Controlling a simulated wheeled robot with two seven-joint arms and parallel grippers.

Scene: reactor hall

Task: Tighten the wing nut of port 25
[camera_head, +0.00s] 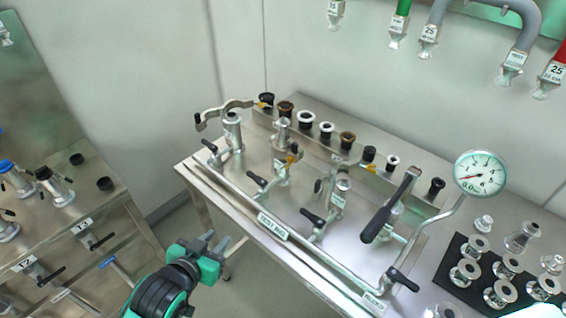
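The test rig (272,228) is a steel frame with several upright ports on a steel bench. One port (232,130) stands at its left end, and others stand at the middle (281,140) and farther right (342,187). Small labels on the ports are too small to read, so I cannot tell which is port 25. Clamp parts show at the middle ports, but no wing nut is clear. My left gripper (219,243), green and black with grey fingers, is in front of the bench at the lower left. Its fingers look apart and empty, clear of the rig. My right gripper is out of view.
Black-handled valves (312,216) and a long black lever (378,224) stick up from the rig. A pressure gauge (480,173) stands at right. A black mat (455,254) holds several metal fittings. Hoses, some marked 25 (429,32), hang above. Another bench (90,215) is at left.

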